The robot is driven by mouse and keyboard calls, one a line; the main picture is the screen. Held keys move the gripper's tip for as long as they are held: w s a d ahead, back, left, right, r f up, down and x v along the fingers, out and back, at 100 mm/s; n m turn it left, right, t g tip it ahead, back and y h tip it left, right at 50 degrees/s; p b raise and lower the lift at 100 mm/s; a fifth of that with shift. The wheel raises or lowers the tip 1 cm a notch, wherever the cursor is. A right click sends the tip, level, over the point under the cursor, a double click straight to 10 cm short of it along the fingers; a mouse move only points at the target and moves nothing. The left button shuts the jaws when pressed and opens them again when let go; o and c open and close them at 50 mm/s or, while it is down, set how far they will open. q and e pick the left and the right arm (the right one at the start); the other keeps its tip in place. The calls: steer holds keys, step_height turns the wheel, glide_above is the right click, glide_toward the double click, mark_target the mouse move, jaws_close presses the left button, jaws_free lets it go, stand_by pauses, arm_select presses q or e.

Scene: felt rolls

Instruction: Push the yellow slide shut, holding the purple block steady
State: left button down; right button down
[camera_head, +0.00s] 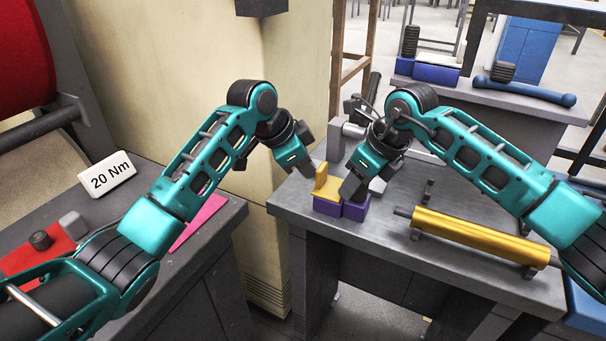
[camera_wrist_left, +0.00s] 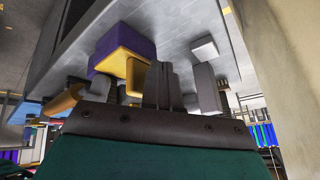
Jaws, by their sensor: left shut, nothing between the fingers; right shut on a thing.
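The purple block (camera_head: 327,208) sits near the left front edge of the grey bench, with the yellow slide (camera_head: 327,192) on top. The slide has a flat plate and an upright tab at its left end. Both show in the left wrist view, the purple block (camera_wrist_left: 108,45) and the yellow slide (camera_wrist_left: 137,72). My left gripper (camera_head: 309,168) is shut and empty, just left of the tab; its fingers (camera_wrist_left: 163,85) appear close beside it, but contact is unclear. My right gripper (camera_head: 352,190) is shut on the purple block at its right part, hiding some of it.
A yellow roll (camera_head: 480,235) on a dark bar lies right of the block on the grey bench (camera_head: 400,270). A grey fixture (camera_head: 350,135) stands behind. A left bench holds a "20 Nm" sign (camera_head: 107,175). A gap separates the benches.

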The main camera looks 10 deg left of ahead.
steer(key=shift+f, duration=0.15)
arm_select(q)
step_height(320, 180, up, 6)
steer(key=a, duration=0.1)
steer(key=shift+w+r, duration=0.2)
steer(key=shift+r, duration=0.05)
stand_by(0.5)
arm_select(e)
jaws_free()
stand_by(0.9)
arm_select(q)
steer(key=shift+r, duration=0.1)
arm_select(e)
steer(key=shift+r, duration=0.3)
arm_select(q)
steer(key=shift+r+p, duration=0.75)
steer(key=shift+p, duration=0.1)
arm_select(e)
steer(key=shift+r, duration=1.3)
